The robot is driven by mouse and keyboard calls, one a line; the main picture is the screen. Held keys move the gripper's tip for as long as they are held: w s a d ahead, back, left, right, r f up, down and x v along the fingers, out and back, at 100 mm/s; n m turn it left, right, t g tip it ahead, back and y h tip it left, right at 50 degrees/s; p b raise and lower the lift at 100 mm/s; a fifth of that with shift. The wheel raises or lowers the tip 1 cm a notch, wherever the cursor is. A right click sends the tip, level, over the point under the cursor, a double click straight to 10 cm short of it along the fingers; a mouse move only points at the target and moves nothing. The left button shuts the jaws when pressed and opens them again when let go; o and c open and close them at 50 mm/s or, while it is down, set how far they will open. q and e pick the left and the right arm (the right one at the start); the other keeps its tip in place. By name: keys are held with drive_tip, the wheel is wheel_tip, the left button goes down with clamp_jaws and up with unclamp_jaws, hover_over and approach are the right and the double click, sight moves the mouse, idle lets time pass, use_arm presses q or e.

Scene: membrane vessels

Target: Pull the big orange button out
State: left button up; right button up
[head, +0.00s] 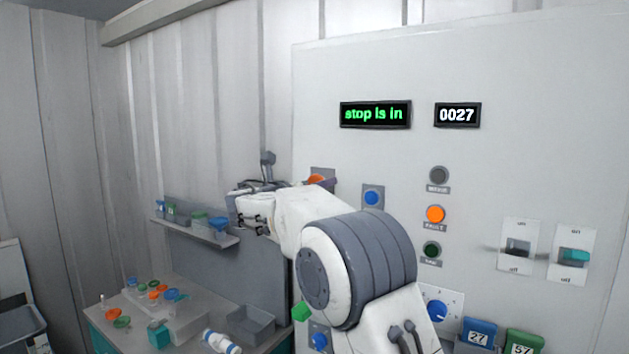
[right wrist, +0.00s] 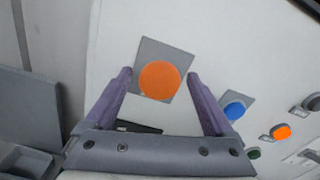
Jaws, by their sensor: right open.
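The big orange button (right wrist: 160,80) sits on a grey square plate on the panel in the right wrist view. In the head view only part of the orange button (head: 316,179) shows above my right arm. My right gripper (right wrist: 159,75) is open, with one purple finger on each side of the button in the picture. Its fingers appear empty; I cannot tell how far their tips are from the panel. My left gripper is not in view.
A display (head: 375,114) reads "stop is in"; a counter (head: 457,115) reads 0027. A blue button (head: 371,197), an orange lamp (head: 436,214) and switches (head: 517,247) lie to the right. A shelf (head: 195,231) and a cluttered bench (head: 215,322) stand at left.

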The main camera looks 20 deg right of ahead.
clamp_jaws()
drive_tip(key=shift+s+a, duration=0.3)
drive_tip(key=shift+a, duration=0.1)
drive_tip(key=shift+c, duration=0.6)
unclamp_jaws()
drive_tip(key=shift+o, duration=0.6)
drive_tip(key=shift+s+a, duration=0.1)
